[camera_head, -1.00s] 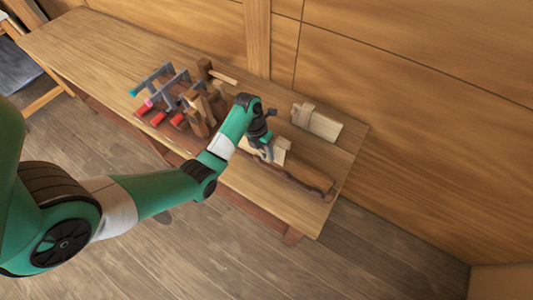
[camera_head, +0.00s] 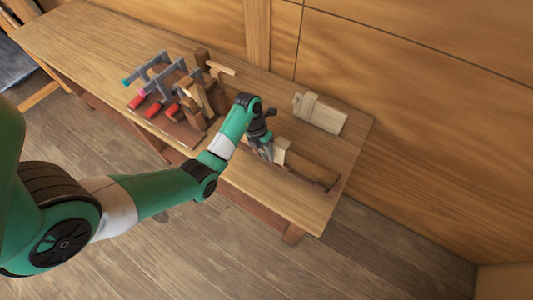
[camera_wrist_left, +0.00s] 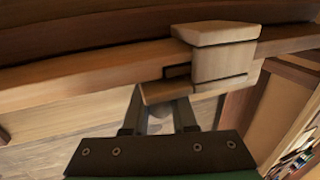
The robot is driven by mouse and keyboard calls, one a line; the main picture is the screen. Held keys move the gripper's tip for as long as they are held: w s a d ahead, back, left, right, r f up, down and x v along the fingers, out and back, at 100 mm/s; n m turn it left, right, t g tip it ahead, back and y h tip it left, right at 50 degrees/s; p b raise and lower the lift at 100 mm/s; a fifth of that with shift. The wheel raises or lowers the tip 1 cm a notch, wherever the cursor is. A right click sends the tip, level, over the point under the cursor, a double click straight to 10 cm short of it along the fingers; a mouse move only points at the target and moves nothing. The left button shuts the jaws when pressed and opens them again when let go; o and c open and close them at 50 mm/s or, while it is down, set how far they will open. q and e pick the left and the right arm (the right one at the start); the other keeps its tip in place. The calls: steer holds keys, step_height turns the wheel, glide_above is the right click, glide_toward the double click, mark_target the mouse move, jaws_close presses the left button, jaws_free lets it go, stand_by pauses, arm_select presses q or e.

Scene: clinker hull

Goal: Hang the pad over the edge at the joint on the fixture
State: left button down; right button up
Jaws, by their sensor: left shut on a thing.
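The pad (camera_head: 279,150) is a small pale wooden block at my left gripper in the head view. In the left wrist view the pad (camera_wrist_left: 222,58) sits across a long brown plank of the fixture (camera_wrist_left: 90,76), with pale wood on both sides of the plank's edge. The fixture's brown plank (camera_head: 313,174) runs along the front right of the bench. The joint is not clearly visible, and I cannot tell whether the pad rests fully on the edge. My right gripper is out of view.
The wooden bench (camera_head: 95,45) stands against a panelled wall. Several clamps with red handles (camera_head: 153,110) stand left of my gripper among brown blocks. A pale wooden block (camera_head: 318,113) lies behind the fixture. The bench's far left is clear.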

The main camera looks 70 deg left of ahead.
arm_select(q)
steer(key=shift+f, duration=0.25)
steer(key=c, duration=0.6)
jaws_free()
steer(key=shift+c, duration=0.2)
steer(key=p+v, duration=0.8)
steer(key=v, duration=0.3)
steer(key=shift+r, duration=0.35)
steer(key=shift+s+a, duration=0.1)
